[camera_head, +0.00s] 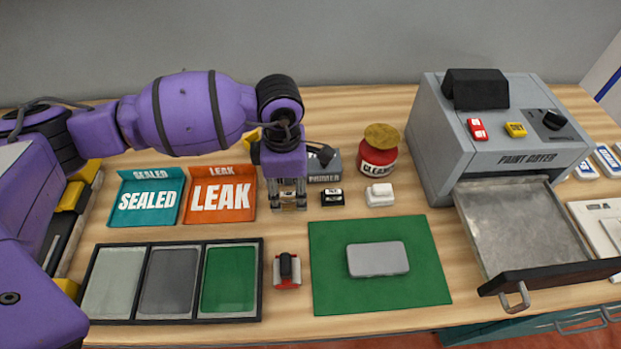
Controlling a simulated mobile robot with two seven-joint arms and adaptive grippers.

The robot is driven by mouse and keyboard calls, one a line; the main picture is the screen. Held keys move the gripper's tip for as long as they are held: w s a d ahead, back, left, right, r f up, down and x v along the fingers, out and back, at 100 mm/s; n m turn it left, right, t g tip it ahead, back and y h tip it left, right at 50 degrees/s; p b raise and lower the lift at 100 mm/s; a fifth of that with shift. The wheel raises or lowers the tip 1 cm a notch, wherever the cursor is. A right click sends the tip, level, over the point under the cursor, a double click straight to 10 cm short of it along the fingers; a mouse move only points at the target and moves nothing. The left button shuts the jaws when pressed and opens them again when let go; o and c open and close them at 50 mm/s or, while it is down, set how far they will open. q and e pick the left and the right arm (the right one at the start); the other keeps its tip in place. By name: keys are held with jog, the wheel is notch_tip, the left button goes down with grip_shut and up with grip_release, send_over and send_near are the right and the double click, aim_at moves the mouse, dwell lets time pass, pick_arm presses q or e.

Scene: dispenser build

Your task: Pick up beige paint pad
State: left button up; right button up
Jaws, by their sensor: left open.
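My left gripper (287,205) points down over the table, to the right of the orange LEAK tray. It is open. A small beige block (288,196), which looks like the beige paint pad, shows between its fingertips. The fingers hide part of it, and I cannot tell whether they touch it. A black pad (332,198) and a white pad (380,195) sit to the right of the gripper. My right gripper is not in view.
The orange LEAK tray (221,212) and teal SEALED tray (125,222) are left. A red cleaner jar (378,157) stands behind the pads.

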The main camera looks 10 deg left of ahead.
pick_arm(q)
jog(key=shift+a+f, duration=0.1)
jog(key=shift+f, duration=0.65)
jog(key=shift+c, duration=0.4)
jog(key=c, duration=0.8)
jog(key=shift+r, duration=0.15)
jog(key=shift+r, duration=0.25)
notch_tip(320, 180, up, 2)
jog(key=s+d+r, duration=0.2)
jog(key=d+r, duration=0.1)
jog(key=d, duration=0.1)
jog(key=s+d+r+b, duration=0.1)
jog(key=s+d+r, duration=0.2)
jog(key=r, duration=0.1)
jog(key=s+d+r, duration=0.3)
jog(key=d, duration=0.1)
jog(key=shift+d+r, duration=0.2)
jog(key=shift+d, duration=0.15)
